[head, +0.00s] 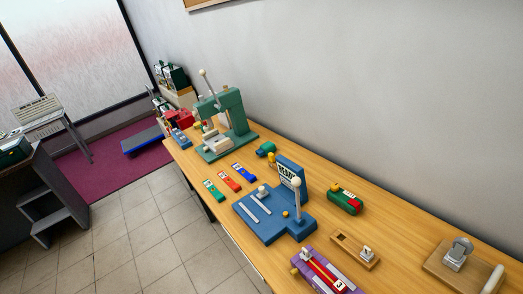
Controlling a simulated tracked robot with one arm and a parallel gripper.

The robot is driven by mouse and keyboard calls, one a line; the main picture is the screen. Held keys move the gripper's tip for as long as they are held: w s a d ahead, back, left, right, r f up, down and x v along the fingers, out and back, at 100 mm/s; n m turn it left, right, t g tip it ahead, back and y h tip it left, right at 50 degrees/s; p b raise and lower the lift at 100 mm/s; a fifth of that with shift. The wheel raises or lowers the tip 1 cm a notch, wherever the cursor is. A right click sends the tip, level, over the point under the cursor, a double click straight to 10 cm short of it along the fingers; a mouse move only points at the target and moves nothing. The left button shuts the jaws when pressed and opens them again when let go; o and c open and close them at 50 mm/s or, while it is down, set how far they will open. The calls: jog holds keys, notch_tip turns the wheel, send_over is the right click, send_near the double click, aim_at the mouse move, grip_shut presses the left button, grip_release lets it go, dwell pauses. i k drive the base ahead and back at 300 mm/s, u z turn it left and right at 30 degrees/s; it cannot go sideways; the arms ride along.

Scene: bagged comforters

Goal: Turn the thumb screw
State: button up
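My gripper is not in view. No part is plainly a thumb screw at this size. A small grey upright fitting (367,252) stands on a narrow wooden block on the bench. A larger grey fitting (457,252) stands on a wooden board at the right. A blue fixture (268,224) with a lettered back plate, a lever with a pale ball knob (296,182) and a small yellow knob (285,213) sits mid-bench. A green press-like machine (232,112) with a lever stands farther back.
The wooden bench (222,169) runs along the grey wall. It also carries coloured tags (230,181), a green and red item (345,200) and a purple fixture (318,273). Tiled floor (137,222) is open to the left. A dark stepped unit (62,205) stands at the far left.

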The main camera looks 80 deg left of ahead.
aim_at(294, 272)
jog(key=k, duration=0.9)
jog(key=u, duration=1.1)
jog(key=i, duration=0.5)
